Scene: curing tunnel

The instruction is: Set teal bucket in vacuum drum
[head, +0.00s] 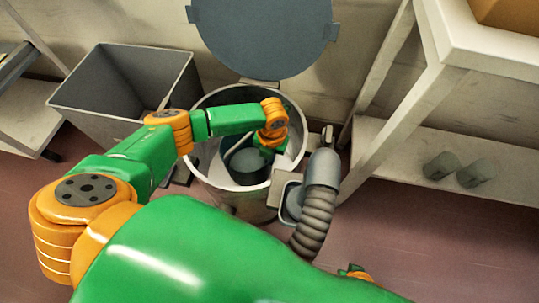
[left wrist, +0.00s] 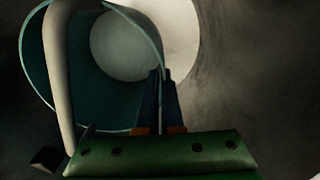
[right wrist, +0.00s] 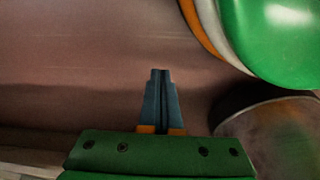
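The vacuum drum (head: 299,150) is an open round metal vessel on the floor, its dark round lid (head: 263,35) raised behind it. The teal bucket (head: 243,168) is down inside the drum, apparently upright. My left arm reaches over the rim, and my left gripper (head: 271,148) is inside the drum at the bucket's right side. In the left wrist view the left fingers (left wrist: 161,75) are closed on the rim of the bucket (left wrist: 95,85), and a pale handle crosses it. Whether the bucket touches the drum floor is unclear. My right gripper (right wrist: 161,73) is shut and empty above the floor.
A grey bin (head: 125,85) stands left of the drum. A ribbed hose (head: 315,215) curves down at the drum's front right. A pale bench (head: 455,80) with a low shelf holding two grey cups (head: 460,170) stands at the right.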

